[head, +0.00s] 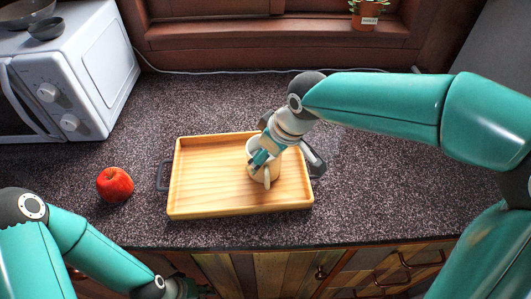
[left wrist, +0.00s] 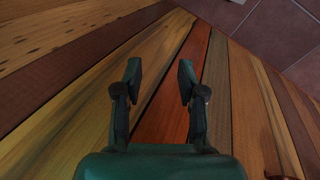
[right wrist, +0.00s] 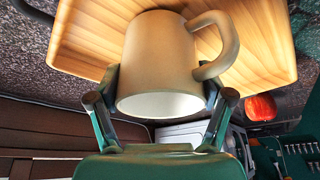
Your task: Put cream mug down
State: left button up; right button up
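The cream mug (head: 262,174) is upright at the right half of the wooden tray (head: 210,190), its handle toward the front. I cannot tell for sure whether its base touches the tray. My right gripper (head: 268,150) is at the mug's upper part. In the right wrist view the mug (right wrist: 158,60) fills the space between the two fingers (right wrist: 161,85), which press against its sides near the rim. My left gripper (left wrist: 160,80) is open and empty, low in front of the wooden cabinet fronts; in the head view it is at the bottom edge, mostly cut off.
A red apple (head: 115,184) lies on the speckled counter (head: 215,105), left of the tray. A white microwave (head: 75,75) with bowls on top stands at the back left. A potted plant (head: 367,14) is on the windowsill. The counter behind the tray is clear.

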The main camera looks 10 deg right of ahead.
jog(key=o, duration=0.4)
jog(key=shift+c, duration=0.2)
jog(key=shift+r, duration=0.1)
jog(key=v, duration=1.2)
jog(key=shift+p, duration=0.3)
